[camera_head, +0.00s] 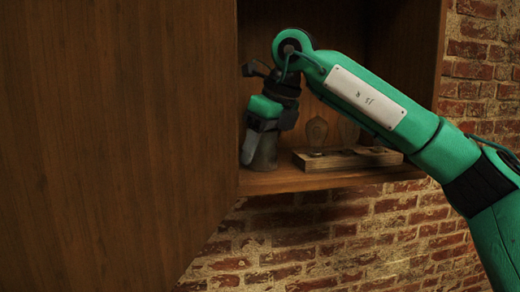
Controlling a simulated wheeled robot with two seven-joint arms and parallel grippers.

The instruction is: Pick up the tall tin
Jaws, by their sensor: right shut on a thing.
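My right gripper (262,135) points down inside an open wooden wall cabinet, near its left side. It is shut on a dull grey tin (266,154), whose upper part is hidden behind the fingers. The tin looks upright, with its lower end at or just above the cabinet's shelf; I cannot tell whether it touches. My left gripper is not in view.
A wooden block (345,158) with glass bulbs (317,131) stands on the shelf (285,183) right of the tin, under my forearm. A large wooden door or panel (120,130) fills the left. Brick wall (290,230) lies below and right.

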